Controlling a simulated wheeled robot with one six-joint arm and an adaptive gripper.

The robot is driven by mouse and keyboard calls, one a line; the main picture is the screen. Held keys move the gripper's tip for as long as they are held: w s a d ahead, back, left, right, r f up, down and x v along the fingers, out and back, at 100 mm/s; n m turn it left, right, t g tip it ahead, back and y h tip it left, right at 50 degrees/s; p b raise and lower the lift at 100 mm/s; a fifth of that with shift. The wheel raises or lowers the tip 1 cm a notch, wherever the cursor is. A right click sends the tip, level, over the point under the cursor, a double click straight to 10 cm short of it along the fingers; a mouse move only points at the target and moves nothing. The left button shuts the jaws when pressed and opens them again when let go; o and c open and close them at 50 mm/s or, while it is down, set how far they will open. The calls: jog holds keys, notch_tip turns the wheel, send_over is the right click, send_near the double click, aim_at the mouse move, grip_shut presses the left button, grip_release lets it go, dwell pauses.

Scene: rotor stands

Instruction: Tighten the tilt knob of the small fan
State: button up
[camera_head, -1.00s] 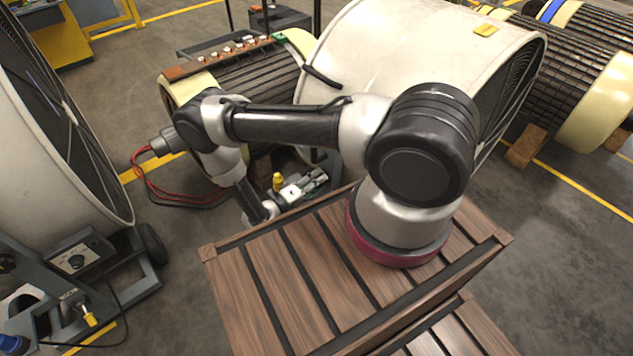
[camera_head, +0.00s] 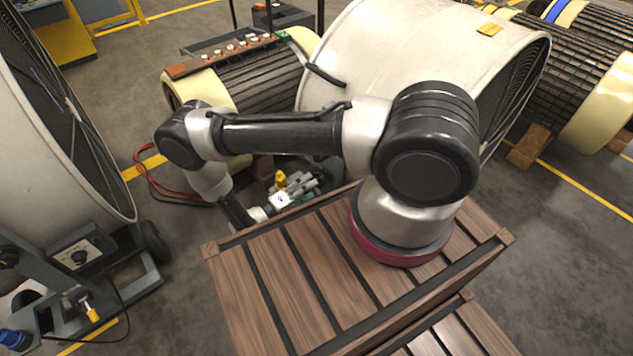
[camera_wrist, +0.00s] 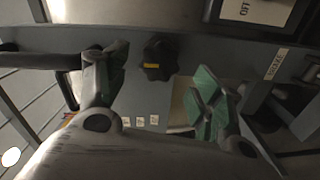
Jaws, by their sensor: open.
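A black lobed knob (camera_wrist: 159,58) with a yellow mark sits on a grey plate in the wrist view, between and beyond my gripper's fingertips. My gripper (camera_wrist: 155,90) is open, with green pads on both fingers. The fingers appear apart from the knob, and nothing is held. In the head view, my gripper (camera_head: 292,194) is low beyond the wooden crate, beside the base of the middle drum fan (camera_head: 400,55). The knob cannot be made out there. A second drum fan (camera_head: 50,150) stands at the left. I cannot tell from size alone which fan is the small one.
An OFF label (camera_wrist: 245,10) and a BRAKE label (camera_wrist: 276,64) show near the knob. A yellow-topped part (camera_head: 281,180) stands close to my gripper. The wooden crate (camera_head: 290,280) is under my arm. A rotor (camera_head: 255,80) lies behind, with red cables (camera_head: 150,180) on the floor.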

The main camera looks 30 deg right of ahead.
jog(key=s+a, duration=0.1)
jog(key=a, duration=0.5)
jog(key=shift+s+a, duration=0.2)
jog(key=shift+a, duration=0.15)
